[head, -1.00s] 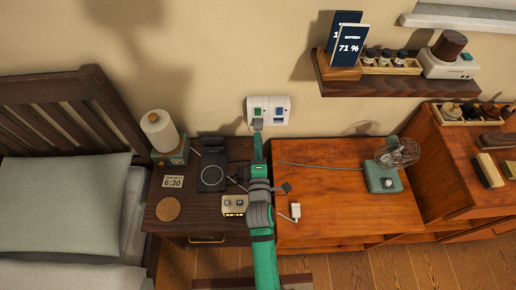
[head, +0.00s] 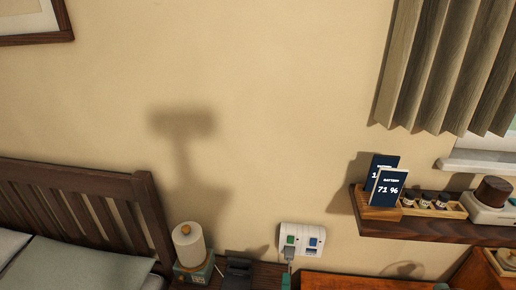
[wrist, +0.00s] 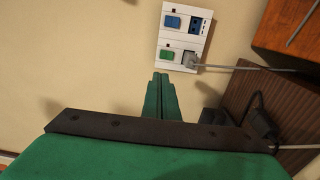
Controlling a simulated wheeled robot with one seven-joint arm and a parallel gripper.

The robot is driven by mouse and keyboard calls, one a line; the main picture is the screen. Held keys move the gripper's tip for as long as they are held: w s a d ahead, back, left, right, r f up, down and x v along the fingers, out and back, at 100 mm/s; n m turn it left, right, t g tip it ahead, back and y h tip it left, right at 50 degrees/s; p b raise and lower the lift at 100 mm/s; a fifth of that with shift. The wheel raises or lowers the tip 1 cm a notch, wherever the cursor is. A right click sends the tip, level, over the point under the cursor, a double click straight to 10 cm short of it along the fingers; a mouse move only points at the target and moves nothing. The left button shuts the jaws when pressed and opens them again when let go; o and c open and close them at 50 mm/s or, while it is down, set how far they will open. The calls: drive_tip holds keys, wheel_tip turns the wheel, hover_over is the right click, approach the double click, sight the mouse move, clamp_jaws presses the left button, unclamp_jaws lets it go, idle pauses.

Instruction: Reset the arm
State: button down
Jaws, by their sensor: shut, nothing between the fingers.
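My gripper (wrist: 160,97) shows in the wrist view with its green fingers together and nothing between them. It points toward the wall, below and left of a white double socket (wrist: 187,36). In the head view only a bit of green of my arm shows at the bottom edge, under the socket (head: 302,240). The socket has a green switch and a blue switch. A grey plug (wrist: 190,60) sits in the socket half by the green switch, with a cable leading away. The fingers look apart from the plug.
A wooden shelf (head: 430,229) holds two battery cards, small jars and a device at the right. A dark nightstand (wrist: 255,95) carries a black charger. The bed headboard (head: 85,205) is at the left. The wall in front is bare above the socket.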

drive_tip(key=s+a+m+y, duration=0.1)
drive_tip(key=s+a+m, duration=0.2)
drive_tip(key=s, duration=0.8)
drive_tip(key=s+a+m+g+y, duration=0.1)
drive_tip(key=s+a+m, duration=0.3)
drive_tip(key=s+m, duration=0.3)
drive_tip(key=s+a+m+g+y, duration=0.1)
drive_tip(key=s+a+m, duration=0.3)
drive_tip(key=s, duration=1.2)
drive_tip(key=shift+f+m, duration=0.25)
drive_tip(key=shift+m, duration=0.55)
